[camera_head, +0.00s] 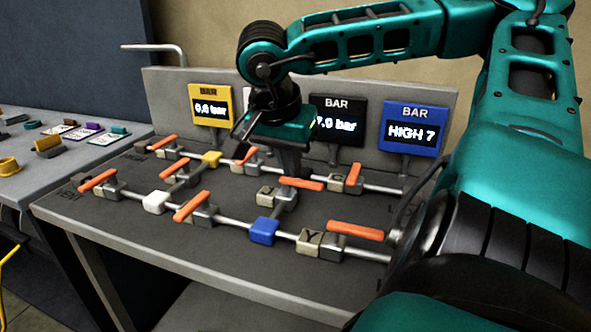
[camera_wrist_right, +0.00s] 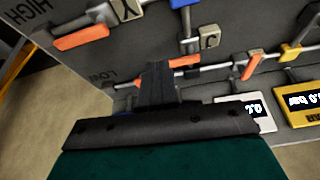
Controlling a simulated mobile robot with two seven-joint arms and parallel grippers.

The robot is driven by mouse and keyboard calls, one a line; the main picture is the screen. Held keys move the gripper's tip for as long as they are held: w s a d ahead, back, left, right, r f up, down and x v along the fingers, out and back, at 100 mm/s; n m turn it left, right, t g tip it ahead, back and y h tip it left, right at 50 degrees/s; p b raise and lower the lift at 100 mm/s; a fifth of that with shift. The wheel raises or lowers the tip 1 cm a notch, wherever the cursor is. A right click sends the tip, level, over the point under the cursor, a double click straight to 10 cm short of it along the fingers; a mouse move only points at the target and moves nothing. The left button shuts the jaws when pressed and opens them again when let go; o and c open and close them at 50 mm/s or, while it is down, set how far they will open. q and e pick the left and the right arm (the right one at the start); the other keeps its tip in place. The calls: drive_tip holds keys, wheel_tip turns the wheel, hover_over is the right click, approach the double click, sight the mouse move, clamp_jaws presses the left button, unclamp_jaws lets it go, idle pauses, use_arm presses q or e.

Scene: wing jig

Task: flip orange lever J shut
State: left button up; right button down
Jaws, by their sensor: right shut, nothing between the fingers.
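Several orange levers sit on valves along the pipes of the grey bench. I cannot read for certain which one is J. My right gripper (camera_head: 291,165) is shut and empty, pointing down over the rear pipe row. In the right wrist view its fingers (camera_wrist_right: 158,72) overlap part of an orange lever (camera_wrist_right: 134,75). That lever seems to be the rear right one (camera_head: 353,179) in the head view. I cannot tell whether they touch. Another orange lever (camera_head: 302,184) lies just in front of the gripper. My left gripper is not in view.
Yellow (camera_head: 210,105), black (camera_head: 352,108) and blue (camera_head: 410,128) pressure displays stand behind the pipes; my arm covers part of a white one. A front lever (camera_head: 355,230) lies along its pipe. Others at left stand askew. A side table (camera_head: 100,163) holds small parts.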

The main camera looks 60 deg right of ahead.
drive_tip(key=shift+v, duration=1.2)
